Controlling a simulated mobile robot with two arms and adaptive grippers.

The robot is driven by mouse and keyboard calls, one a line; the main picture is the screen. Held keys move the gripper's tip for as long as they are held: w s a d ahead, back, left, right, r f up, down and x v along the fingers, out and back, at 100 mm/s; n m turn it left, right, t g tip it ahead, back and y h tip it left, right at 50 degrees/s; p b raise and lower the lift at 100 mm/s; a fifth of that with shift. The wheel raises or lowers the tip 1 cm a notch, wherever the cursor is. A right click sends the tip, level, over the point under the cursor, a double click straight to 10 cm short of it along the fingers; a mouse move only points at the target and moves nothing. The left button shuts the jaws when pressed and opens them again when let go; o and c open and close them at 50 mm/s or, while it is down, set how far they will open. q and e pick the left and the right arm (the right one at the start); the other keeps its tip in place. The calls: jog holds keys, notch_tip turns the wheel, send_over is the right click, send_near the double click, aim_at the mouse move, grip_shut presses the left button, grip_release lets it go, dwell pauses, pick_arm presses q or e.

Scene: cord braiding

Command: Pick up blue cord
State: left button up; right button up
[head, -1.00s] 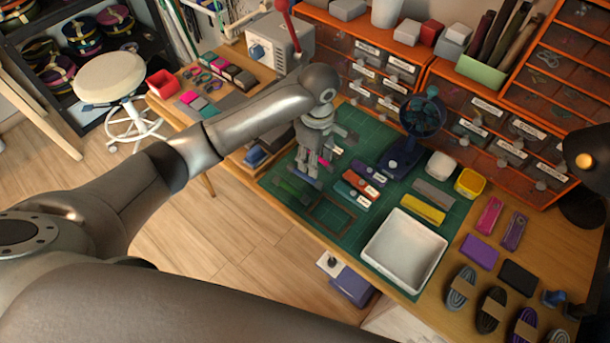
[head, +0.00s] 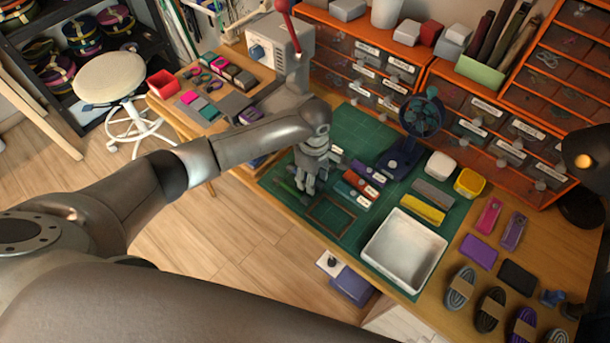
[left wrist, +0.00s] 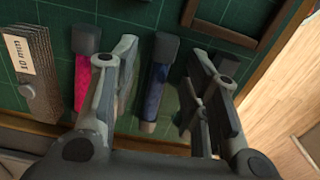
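The blue cord (left wrist: 153,90) lies on the green cutting mat (left wrist: 145,15) in the left wrist view, with a dark end piece at its upper end. My left gripper (left wrist: 170,70) is open, its fingers on either side of the blue cord. No grip on the cord shows. A pink cord (left wrist: 83,78) lies just left of the left finger. In the head view my left gripper (head: 308,185) is low over the mat and hides the blue cord. My right gripper is not in view.
A dark rectangular frame (head: 331,216) lies on the mat in front of the gripper. Labelled coloured blocks (head: 357,186) lie to the right. A blue fan (head: 421,115) stands behind them, and a white tray (head: 403,250) is further right.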

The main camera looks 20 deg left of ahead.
pick_arm(q)
grip_shut()
